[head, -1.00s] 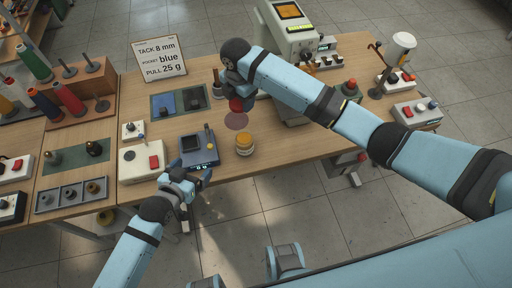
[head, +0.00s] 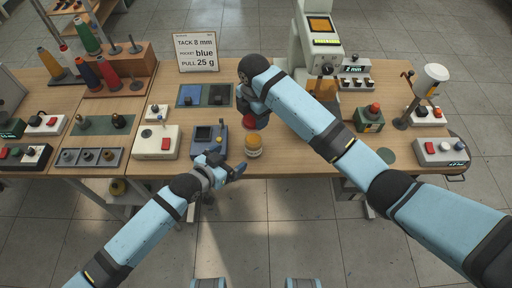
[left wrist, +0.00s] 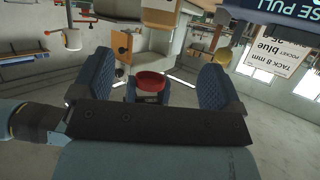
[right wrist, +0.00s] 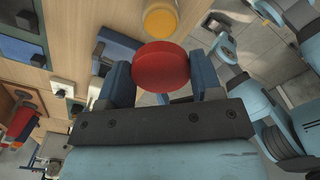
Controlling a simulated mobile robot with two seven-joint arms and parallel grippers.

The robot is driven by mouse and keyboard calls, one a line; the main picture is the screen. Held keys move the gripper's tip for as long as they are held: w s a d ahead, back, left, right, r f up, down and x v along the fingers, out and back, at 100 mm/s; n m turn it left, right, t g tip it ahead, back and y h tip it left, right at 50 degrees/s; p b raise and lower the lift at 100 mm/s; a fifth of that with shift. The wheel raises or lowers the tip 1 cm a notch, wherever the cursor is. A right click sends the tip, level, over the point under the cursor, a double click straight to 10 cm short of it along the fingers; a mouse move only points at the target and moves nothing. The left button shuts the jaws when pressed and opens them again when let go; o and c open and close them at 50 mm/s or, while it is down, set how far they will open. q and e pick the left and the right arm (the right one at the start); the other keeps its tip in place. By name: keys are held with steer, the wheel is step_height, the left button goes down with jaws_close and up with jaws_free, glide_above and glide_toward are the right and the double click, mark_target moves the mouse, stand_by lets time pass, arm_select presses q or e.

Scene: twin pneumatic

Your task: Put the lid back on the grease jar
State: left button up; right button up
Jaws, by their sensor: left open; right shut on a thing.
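The grease jar (head: 254,150) stands open on the table near its front edge, with its orange-yellow contents showing. It also shows at the top of the right wrist view (right wrist: 161,20). The red round lid (head: 249,122) is in my right gripper (right wrist: 160,80), which is shut on it behind the jar in the head view. The lid (right wrist: 160,68) is apart from the jar; its exact height is hard to tell. My left gripper (head: 229,165) is open and empty, just left and in front of the jar. The left wrist view shows the lid (left wrist: 150,81) beyond its open fingers.
A blue-grey device (head: 209,141) stands left of the jar, close to my left gripper. A white box with a red button (head: 157,142) is further left. A sewing-type machine (head: 318,50) stands behind my right arm. The table is clear just right of the jar.

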arm_select(q)
steer(key=x, duration=1.2)
steer(key=c, duration=1.3)
steer(key=shift+c, duration=0.3)
arm_select(e)
glide_above(255, 138)
steer(key=shift+f, duration=2.5)
